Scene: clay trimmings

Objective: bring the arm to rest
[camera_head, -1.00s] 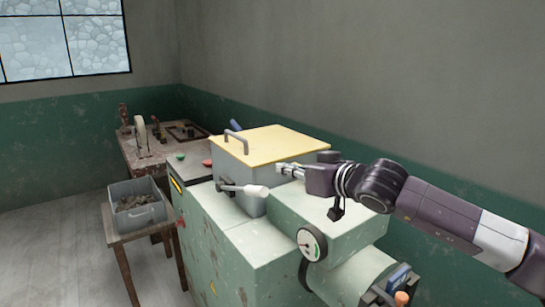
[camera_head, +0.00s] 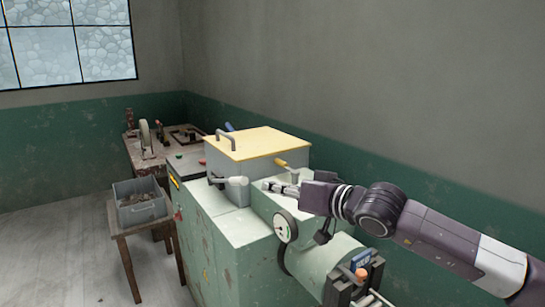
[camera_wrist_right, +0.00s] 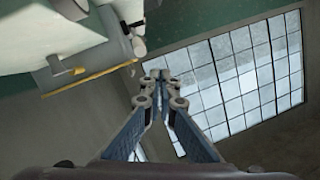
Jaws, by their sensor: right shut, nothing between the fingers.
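My right gripper (camera_head: 277,187) is shut and empty. It is in front of the grey box with the yellow lid (camera_head: 256,146) on the pale green machine (camera_head: 228,232). Its fingertips are near the white-ended lever (camera_head: 236,181), with a small gap in the head view. In the right wrist view the two fingers of my right gripper (camera_wrist_right: 160,76) meet at their tips. My left gripper is not in view.
A grey bin (camera_head: 141,209) with clay pieces stands on a small wooden stool at the left. A workbench (camera_head: 150,155) with tools is behind. A round gauge (camera_head: 285,228) and a cylinder are at the machine's front right. The floor at the left is clear.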

